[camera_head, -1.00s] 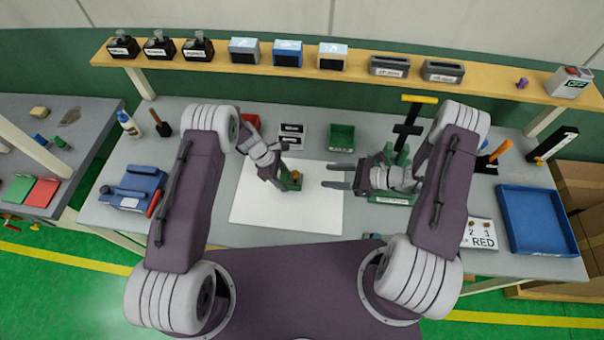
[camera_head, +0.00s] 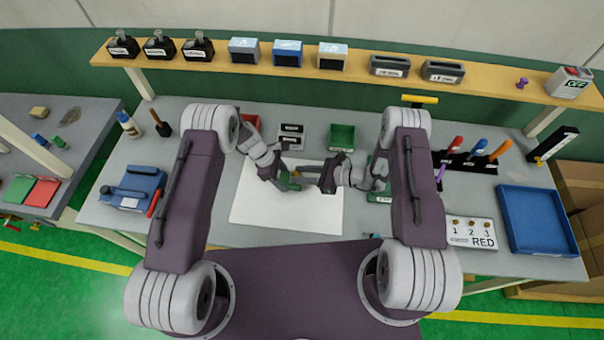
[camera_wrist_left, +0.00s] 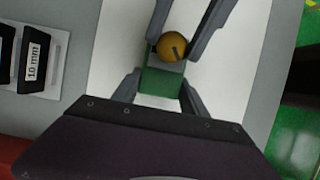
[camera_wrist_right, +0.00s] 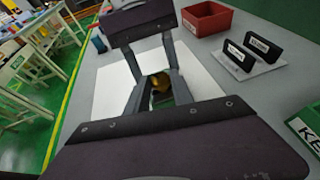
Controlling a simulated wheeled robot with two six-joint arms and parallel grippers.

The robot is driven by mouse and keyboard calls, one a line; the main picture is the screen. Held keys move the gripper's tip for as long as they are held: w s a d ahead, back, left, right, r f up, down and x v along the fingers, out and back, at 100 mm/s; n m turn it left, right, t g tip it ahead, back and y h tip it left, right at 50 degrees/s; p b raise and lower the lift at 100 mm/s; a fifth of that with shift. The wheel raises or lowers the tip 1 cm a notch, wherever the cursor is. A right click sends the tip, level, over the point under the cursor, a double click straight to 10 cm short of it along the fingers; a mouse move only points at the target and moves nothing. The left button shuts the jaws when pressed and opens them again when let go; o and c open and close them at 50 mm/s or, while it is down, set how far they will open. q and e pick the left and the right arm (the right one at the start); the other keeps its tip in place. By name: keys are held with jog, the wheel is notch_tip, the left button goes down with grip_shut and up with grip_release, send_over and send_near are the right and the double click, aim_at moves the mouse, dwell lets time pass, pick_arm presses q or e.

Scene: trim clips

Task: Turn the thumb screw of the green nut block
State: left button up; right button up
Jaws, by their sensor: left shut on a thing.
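The green nut block (camera_wrist_left: 160,82) sits between the fingers of my left gripper (camera_wrist_left: 160,88), which is shut on it over the white mat. Its round brass thumb screw (camera_wrist_left: 172,46) stands at the block's far end in the left wrist view, with a dark slot mark on its face. My right gripper (camera_head: 302,178) comes from the right, and its fingers lie on either side of the screw, apparently open around it. In the right wrist view the screw (camera_wrist_right: 160,84) shows between those fingers. The head view mostly hides the block behind the grippers.
The white mat (camera_head: 265,213) is mostly clear in front. Labelled black holders (camera_head: 291,134), a green bin (camera_head: 342,136) and a red bin (camera_head: 250,121) stand behind. A blue tray (camera_head: 536,222) lies far right, and a blue device (camera_head: 138,187) lies left.

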jog(key=shift+t, duration=0.3)
grip_shut()
jog(key=shift+s+a+m, duration=0.1)
jog(key=shift+s+m, duration=0.05)
jog(key=shift+m, duration=0.35)
jog(key=m+t, duration=0.1)
jog(key=t+h, duration=0.1)
jog(key=m+t, duration=0.1)
jog(key=shift+s+a+m+h, duration=0.25)
jog(key=shift+m+h, duration=0.05)
jog(key=shift+h, duration=0.1)
jog(key=shift+s+a+m+t+h, duration=0.1)
jog(key=shift+m+t+h, duration=0.9)
jog(key=shift+m, duration=0.1)
jog(key=o, duration=1)
grip_release()
